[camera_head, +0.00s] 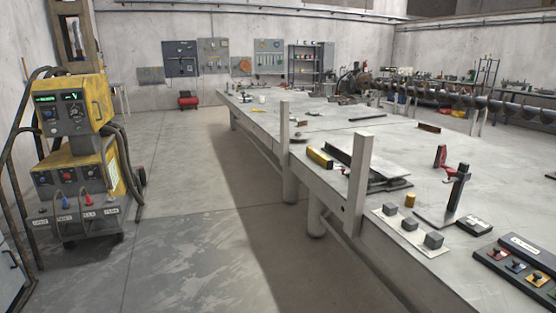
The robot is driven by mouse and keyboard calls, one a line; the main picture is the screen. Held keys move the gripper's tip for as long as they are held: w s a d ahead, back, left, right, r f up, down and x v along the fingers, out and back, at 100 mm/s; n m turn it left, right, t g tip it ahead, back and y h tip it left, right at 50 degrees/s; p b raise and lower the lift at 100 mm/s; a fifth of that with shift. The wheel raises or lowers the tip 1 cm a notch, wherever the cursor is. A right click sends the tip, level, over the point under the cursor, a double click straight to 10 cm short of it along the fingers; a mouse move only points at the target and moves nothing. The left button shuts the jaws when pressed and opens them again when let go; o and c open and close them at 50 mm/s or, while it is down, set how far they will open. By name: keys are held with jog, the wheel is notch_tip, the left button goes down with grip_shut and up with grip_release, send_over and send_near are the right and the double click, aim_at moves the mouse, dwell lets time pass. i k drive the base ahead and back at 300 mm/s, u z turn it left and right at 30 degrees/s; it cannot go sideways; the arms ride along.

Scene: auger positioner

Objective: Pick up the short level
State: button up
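A short yellow bar (319,158), which looks like the short level, lies near the left edge of the long grey table (310,124). It is just left of a long grey angled metal piece (352,164) and between the two upright posts. The bar is small in the picture, so its vials and markings cannot be made out. My gripper and arm are not in view.
Upright posts (284,122) and (358,182) rise along the table's left edge. Grey blocks (409,224), a red-and-black clamp (456,188) and a control panel (520,262) are nearer. A yellow welder (78,150) stands left; the floor (185,215) between is clear.

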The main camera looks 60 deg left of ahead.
aim_at(325, 162)
jog(key=u, duration=2.15)
jog(key=i, duration=2.85)
jog(key=z, duration=0.25)
